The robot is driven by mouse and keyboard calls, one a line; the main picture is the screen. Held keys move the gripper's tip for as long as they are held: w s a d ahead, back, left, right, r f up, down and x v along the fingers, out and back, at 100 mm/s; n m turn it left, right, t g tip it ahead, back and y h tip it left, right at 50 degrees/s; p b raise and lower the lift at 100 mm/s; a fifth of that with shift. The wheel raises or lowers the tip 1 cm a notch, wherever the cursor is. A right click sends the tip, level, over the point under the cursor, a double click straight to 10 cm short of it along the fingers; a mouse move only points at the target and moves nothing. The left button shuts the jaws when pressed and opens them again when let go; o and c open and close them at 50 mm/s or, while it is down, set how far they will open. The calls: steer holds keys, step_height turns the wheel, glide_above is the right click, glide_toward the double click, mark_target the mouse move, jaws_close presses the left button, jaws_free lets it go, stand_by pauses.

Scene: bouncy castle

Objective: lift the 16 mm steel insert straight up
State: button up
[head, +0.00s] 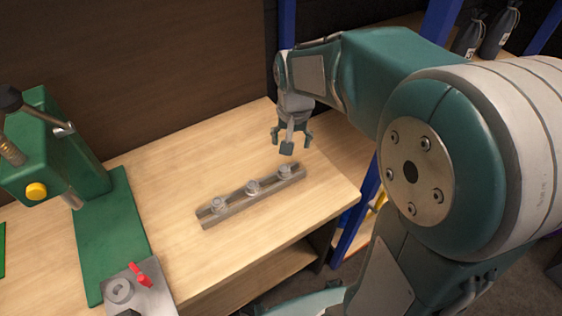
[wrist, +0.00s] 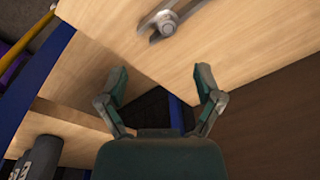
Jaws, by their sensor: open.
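Three steel inserts stand in a row on a grey metal rail (head: 236,202) on the wooden bench: a near-left one (head: 218,205), a middle one (head: 253,187) and a far-right one (head: 285,171). I cannot tell their sizes, so which is the 16 mm insert is unclear. My gripper (head: 290,142) is above the bench, just beyond the rail's far-right end, apart from the inserts. In the wrist view my gripper (wrist: 161,75) has its fingers spread with nothing between them. One insert (wrist: 166,20) and the rail's end show at the top there, beyond the fingertips.
A green press (head: 95,215) stands at the left of the bench. A metal plate (head: 150,294) with a round ring and a red lever (head: 140,274) lies at its foot. Dark bottles (head: 497,32) stand on a shelf at the back right. Bare wood surrounds the rail.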

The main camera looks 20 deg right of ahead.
steer(key=m+g, duration=0.1)
glide_toward(284, 168)
steer(key=f, duration=0.5)
steer(key=shift+s+d+f, duration=0.15)
steer(key=shift+d, duration=0.1)
steer(key=f, duration=0.5)
steer(key=shift+w+a+f, duration=0.1)
steer(key=shift+w+a, duration=0.1)
steer(key=shift+a, duration=0.1)
steer(key=shift+d, duration=0.1)
jaws_close()
